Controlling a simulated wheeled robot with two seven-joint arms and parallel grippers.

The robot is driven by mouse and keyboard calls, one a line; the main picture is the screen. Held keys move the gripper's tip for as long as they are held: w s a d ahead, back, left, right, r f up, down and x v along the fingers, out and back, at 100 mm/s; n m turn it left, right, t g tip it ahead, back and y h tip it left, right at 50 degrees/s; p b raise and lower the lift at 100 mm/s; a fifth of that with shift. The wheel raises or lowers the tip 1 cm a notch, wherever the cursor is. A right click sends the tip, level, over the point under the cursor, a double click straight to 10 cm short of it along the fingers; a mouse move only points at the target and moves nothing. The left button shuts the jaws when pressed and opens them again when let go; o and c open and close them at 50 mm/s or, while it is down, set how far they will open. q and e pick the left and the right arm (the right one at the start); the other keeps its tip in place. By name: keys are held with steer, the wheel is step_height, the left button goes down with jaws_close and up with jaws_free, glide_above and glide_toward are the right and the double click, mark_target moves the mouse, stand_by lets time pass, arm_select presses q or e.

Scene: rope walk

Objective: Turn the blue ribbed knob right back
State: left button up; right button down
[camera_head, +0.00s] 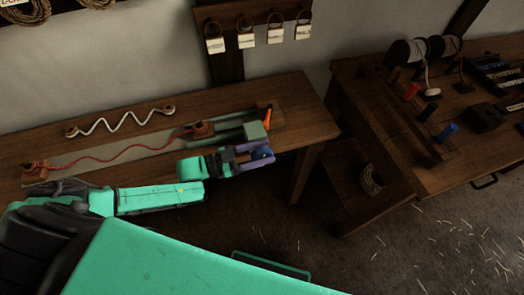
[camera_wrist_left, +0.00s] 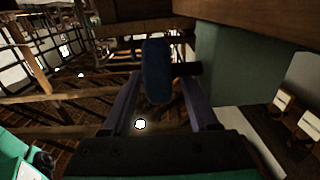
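The blue ribbed knob (camera_wrist_left: 157,70) shows in the left wrist view as an upright dark blue piece on a dark shaft, beside a grey-green block (camera_wrist_left: 235,65). In the head view a small part of the knob (camera_head: 264,154) shows at the front side of the bench, below the green block (camera_head: 254,131). My left gripper (camera_head: 268,155) reaches it from the left. In the left wrist view its two purple fingers (camera_wrist_left: 160,85) stand on either side of the knob, open, with a gap visible on each side. My right gripper is not in view.
The wooden bench (camera_head: 303,120) carries a red rope (camera_head: 110,157), a white zigzag rope (camera_head: 121,123) and an orange lever (camera_head: 267,116). A second table (camera_head: 400,165) at right holds spools and colored pegs. The floor (camera_head: 330,255) between is mostly clear, with straw scattered at right.

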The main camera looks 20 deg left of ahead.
arm_select(q)
jaws_close()
steer(key=shift+f+b, duration=0.25)
steer(key=shift+b, duration=0.1)
steer(key=shift+f+t+h+b, duration=0.25)
steer(key=shift+h+b, duration=0.35)
steer(key=shift+b, duration=0.6)
steer(key=shift+a+r, duration=0.1)
steer(key=shift+r, duration=0.4)
steer(key=shift+o, duration=0.3)
jaws_free()
steer(key=shift+s, duration=0.1)
